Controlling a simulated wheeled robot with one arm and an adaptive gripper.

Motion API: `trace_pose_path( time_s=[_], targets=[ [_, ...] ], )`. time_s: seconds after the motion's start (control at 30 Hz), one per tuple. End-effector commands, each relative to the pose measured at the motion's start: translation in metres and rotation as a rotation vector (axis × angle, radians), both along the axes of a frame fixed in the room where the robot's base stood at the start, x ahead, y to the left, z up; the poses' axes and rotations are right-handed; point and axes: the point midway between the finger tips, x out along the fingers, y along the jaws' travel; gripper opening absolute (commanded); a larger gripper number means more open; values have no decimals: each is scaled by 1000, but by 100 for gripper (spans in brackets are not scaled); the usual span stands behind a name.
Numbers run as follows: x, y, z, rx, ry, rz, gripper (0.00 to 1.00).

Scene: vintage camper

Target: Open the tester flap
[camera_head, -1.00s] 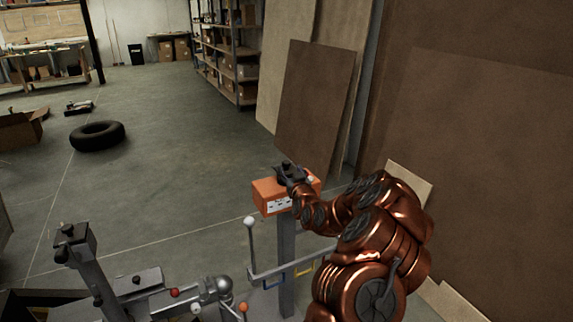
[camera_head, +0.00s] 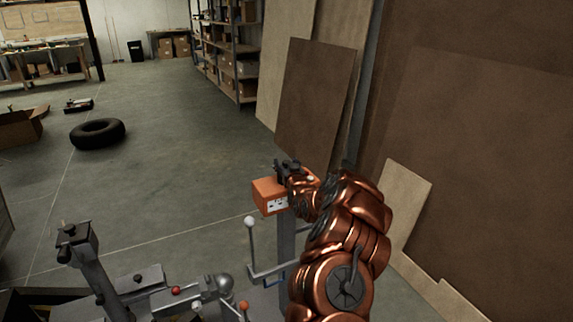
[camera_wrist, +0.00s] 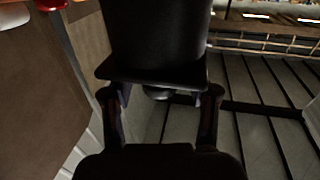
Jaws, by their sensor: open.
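The tester appears as an orange box (camera_head: 268,196) on a grey post, with a pale panel of small dark marks on its front. I cannot make out the flap or whether it is open. My gripper (camera_head: 287,168) is at the top right of the orange box, and I cannot tell whether it touches. In the wrist view my gripper (camera_wrist: 160,95) is open, with its two dark fingers apart. A large dark shape fills the upper middle there, too dark to identify. My arm covers the right side of the box.
A grey metal fixture (camera_head: 150,290) with ball-ended levers stands at the front left. A white-knobbed rod (camera_head: 249,222) rises left of the post. Brown boards (camera_head: 315,105) lean at the right. A tyre (camera_head: 97,133) lies on open floor at the left.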

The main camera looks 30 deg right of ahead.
Motion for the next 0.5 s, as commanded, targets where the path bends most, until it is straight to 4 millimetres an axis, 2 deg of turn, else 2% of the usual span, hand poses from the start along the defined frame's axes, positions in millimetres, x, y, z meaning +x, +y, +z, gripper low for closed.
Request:
trace_pose_path(
  time_s=[0.1, 0.5],
  targets=[
    [0, 0, 0, 0, 0, 0, 60],
    [0, 0, -1, 0, 1, 0, 18]
  ],
)
